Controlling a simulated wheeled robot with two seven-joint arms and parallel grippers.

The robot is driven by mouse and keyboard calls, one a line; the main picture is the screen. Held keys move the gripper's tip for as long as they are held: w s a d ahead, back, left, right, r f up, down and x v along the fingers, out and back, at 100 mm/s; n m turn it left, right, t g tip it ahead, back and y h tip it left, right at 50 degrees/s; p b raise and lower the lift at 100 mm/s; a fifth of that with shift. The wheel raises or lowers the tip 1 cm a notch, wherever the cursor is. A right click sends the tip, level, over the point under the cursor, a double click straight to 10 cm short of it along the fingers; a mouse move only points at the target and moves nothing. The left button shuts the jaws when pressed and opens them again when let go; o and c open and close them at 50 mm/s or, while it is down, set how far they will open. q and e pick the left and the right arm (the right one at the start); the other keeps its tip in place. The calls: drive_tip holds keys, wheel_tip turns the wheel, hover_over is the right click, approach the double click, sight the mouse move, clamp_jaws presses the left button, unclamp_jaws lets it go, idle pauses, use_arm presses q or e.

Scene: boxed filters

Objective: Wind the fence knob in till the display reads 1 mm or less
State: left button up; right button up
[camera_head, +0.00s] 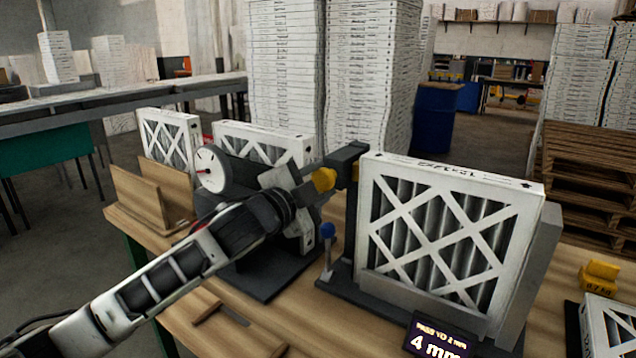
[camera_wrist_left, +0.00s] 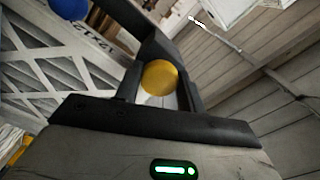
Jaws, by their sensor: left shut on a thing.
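The fence knob (camera_head: 324,179) is yellow and round, on the left side of the dark fence post. My left gripper (camera_head: 308,187) reaches it from the left and is shut on it. In the left wrist view the yellow knob (camera_wrist_left: 160,78) sits between the two dark fingers (camera_wrist_left: 161,90). The display (camera_head: 438,341) at the bottom of the head view reads 4 mm, with small text above it. A boxed filter (camera_head: 445,225) stands upright in the fixture beside the post. My right gripper is not in view.
A dial gauge (camera_head: 213,169) stands behind my left arm, with more boxed filters (camera_head: 168,138) behind. A blue-topped lever (camera_head: 327,231) is close below the gripper. A yellow weight (camera_head: 598,277) and another filter (camera_head: 610,325) are at right.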

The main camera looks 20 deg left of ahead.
use_arm(q)
drive_tip(key=o, duration=1)
drive_tip(key=shift+c, duration=0.2)
drive_tip(key=shift+s+a+f, duration=0.1)
drive_tip(key=shift+s+f, duration=0.05)
drive_tip(key=shift+s, duration=0.4)
drive_tip(key=b+v, duration=0.5)
drive_tip(key=v, duration=1)
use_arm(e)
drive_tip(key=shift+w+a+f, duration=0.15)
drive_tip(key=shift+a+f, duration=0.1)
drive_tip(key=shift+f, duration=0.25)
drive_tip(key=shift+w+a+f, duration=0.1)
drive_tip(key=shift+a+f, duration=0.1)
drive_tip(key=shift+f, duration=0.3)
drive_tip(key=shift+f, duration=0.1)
